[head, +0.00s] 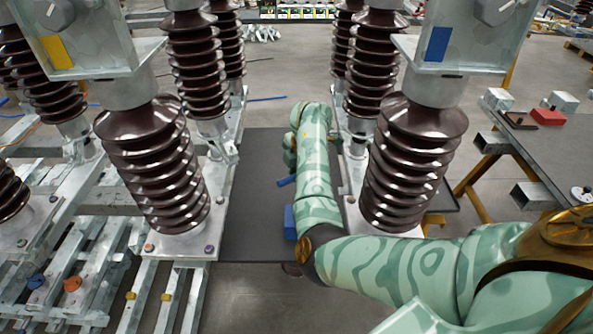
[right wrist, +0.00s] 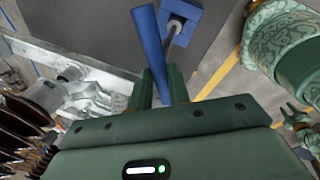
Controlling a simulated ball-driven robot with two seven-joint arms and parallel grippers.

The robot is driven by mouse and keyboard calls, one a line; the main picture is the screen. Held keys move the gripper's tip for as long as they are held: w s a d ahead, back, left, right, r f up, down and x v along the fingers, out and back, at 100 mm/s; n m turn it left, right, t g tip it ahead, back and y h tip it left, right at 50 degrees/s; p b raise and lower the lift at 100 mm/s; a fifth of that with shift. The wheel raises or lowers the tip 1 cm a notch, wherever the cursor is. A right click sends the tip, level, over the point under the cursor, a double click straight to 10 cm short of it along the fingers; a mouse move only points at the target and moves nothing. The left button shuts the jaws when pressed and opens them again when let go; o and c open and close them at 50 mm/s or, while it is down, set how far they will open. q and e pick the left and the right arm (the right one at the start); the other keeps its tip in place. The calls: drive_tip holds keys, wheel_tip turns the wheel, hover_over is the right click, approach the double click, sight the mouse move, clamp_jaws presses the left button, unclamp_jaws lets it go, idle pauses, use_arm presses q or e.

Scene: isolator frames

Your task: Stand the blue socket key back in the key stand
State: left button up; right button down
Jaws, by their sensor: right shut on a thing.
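The blue socket key (right wrist: 150,45) is a straight blue bar, held between the two green fingers of my right gripper (right wrist: 161,88) in the right wrist view. In the head view, a short end of the key (head: 287,181) sticks out to the left of my right forearm, and the gripper is largely hidden behind the arm. The key stand (right wrist: 193,13) is a blue block with a grey metal post, just right of the key's far end in the right wrist view. In the head view the stand (head: 290,222) is partly covered by my arm. My left gripper is out of view.
Tall brown ribbed insulators (head: 155,165) and (head: 408,160) flank the dark mat (head: 250,190). The mat is clear to the left of my arm. A dark worktable (head: 540,140) with a red box (head: 547,116) stands on the right.

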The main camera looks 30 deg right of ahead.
drive_tip(key=shift+s+b+x, duration=0.25)
drive_tip(key=shift+b+x, duration=0.7)
drive_tip(key=shift+x, duration=0.15)
drive_tip(key=shift+s+b+x, duration=0.25)
drive_tip(key=shift+b+x, duration=0.7)
drive_tip(key=shift+x, duration=0.2)
drive_tip(key=shift+s+b+x, duration=0.25)
drive_tip(key=shift+b+x, duration=0.7)
drive_tip(key=shift+x, duration=0.15)
drive_tip(key=shift+d+f, duration=0.15)
drive_tip(key=c, duration=1.2)
unclamp_jaws()
drive_tip(key=shift+c, duration=0.2)
drive_tip(key=p+v, duration=0.6)
drive_tip(key=v, duration=1)
drive_tip(key=shift+p, duration=0.3)
